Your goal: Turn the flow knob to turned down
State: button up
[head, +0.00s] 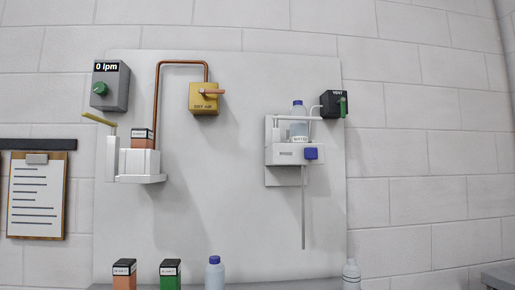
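A grey box (118,86) with a dark display reading "0 lpm" is mounted at the upper left of the pale wall panel. A green knob (100,88), which looks like the flow knob, sits on its front face. Its exact angle is too small to tell. My gripper is not in view, and nothing touches the knob.
A yellow "DRY AIR" box (203,106) with an orange handle joins a copper pipe (156,100). A white holder (140,178) carries an orange carton. A white unit (286,155) and black vent box (329,105) are right. Cartons and bottles (214,274) stand below.

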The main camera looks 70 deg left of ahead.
aim_at(101, 88)
jog(key=u, duration=0.45)
jog(key=i+u, duration=0.15)
jog(key=u, duration=0.25)
jog(key=l+u, duration=0.1)
jog(key=u, duration=0.35)
jog(key=i+l+u, duration=0.1)
jog(key=u, duration=0.35)
